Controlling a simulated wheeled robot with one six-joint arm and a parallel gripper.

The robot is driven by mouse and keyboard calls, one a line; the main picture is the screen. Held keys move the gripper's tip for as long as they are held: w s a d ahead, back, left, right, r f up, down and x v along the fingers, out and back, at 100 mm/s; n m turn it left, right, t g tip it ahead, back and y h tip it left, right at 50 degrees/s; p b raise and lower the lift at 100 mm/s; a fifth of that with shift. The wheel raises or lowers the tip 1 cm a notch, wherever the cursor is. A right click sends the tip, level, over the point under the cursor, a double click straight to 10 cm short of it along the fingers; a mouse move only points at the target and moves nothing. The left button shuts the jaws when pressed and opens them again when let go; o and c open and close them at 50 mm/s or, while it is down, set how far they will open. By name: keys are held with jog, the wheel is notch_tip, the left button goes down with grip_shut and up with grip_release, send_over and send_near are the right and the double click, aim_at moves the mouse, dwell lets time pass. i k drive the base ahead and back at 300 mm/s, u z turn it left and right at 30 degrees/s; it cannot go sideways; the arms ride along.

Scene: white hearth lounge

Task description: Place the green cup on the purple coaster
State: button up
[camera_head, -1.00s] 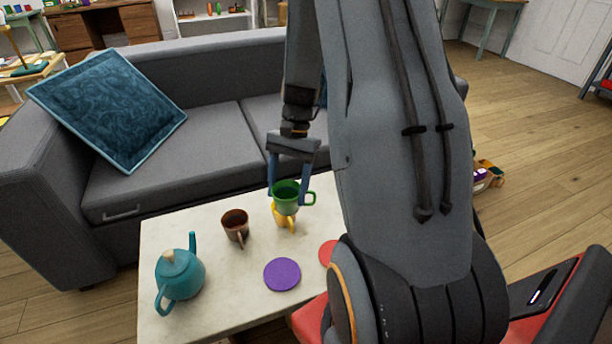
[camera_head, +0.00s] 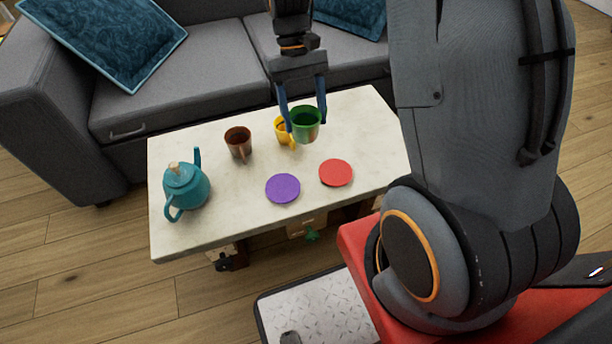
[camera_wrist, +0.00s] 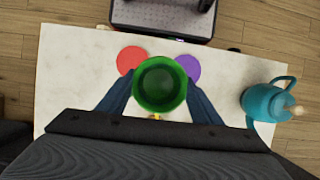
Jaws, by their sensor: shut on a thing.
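The green cup (camera_head: 306,126) is upright between the fingers of my gripper (camera_head: 306,120), which is shut on it. The cup is above the table's back part, in front of and to the right of the yellow cup. In the wrist view the green cup (camera_wrist: 159,84) sits between the two blue fingers (camera_wrist: 160,95) and hides most of the yellow cup. The purple coaster (camera_head: 283,188) lies flat and bare near the table's front edge, apart from the cup. It also shows in the wrist view (camera_wrist: 188,66), partly hidden by the cup.
A red coaster (camera_head: 336,172) lies right of the purple one. A yellow cup (camera_head: 282,130), a brown mug (camera_head: 238,142) and a teal teapot (camera_head: 186,188) stand on the white table (camera_head: 220,220). A grey sofa (camera_head: 190,90) stands behind. The table's right part is clear.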

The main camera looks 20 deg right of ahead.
aim_at(280, 193)
jog(key=z, duration=1.5)
jog(key=k, duration=1.15)
jog(key=u, duration=1.95)
jog(key=i, duration=0.5)
